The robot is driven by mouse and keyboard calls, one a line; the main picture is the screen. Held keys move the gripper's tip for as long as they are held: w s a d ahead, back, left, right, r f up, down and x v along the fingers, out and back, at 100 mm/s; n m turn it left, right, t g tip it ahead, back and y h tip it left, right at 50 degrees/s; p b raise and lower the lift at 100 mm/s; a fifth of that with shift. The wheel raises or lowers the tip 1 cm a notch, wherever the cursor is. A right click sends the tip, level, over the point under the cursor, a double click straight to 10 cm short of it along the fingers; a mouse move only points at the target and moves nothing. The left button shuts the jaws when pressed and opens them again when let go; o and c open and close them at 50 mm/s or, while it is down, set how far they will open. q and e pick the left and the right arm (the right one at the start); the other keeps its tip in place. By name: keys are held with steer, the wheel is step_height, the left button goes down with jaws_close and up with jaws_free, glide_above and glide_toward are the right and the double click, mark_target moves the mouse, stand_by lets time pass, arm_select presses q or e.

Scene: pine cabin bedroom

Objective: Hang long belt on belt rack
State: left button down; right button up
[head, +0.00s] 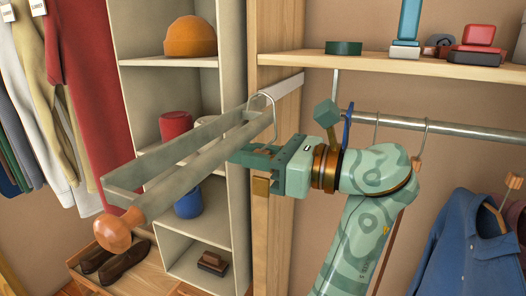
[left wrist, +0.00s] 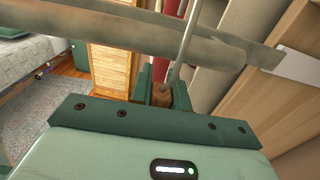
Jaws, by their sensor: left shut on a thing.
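The belt rack (head: 170,160) is a pull-out frame of grey-green bars with an orange knob, fixed to the wooden panel at its far end. My left gripper (head: 252,157) is shut on a brown block (left wrist: 162,95) with a thin metal hook (left wrist: 186,45). The hook's curved top (head: 262,97) is at the far part of the rack's bars; whether it rests on a bar cannot be told. A tan piece (head: 260,187) shows just below the gripper, likely part of the long belt, which is mostly hidden. My right gripper is not in view.
A metal rail (head: 470,132) with hooks runs behind my arm. A blue shirt (head: 475,245) hangs at right. Cubbies (head: 197,240) stand behind the rack; other clothes (head: 85,100) hang at left. A shelf (head: 400,65) with small items is above the rail.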

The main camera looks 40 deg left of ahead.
arm_select(q)
steer(key=shift+s+a+f, duration=0.1)
steer(key=shift+a+f, duration=0.15)
steer(key=shift+f, duration=0.55)
steer(key=shift+a+f, duration=0.2)
steer(key=shift+f, duration=0.55)
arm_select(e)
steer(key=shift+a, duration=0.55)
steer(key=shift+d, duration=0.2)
arm_select(q)
steer(key=c, duration=1.4)
jaws_free()
steer(key=shift+o, duration=0.7)
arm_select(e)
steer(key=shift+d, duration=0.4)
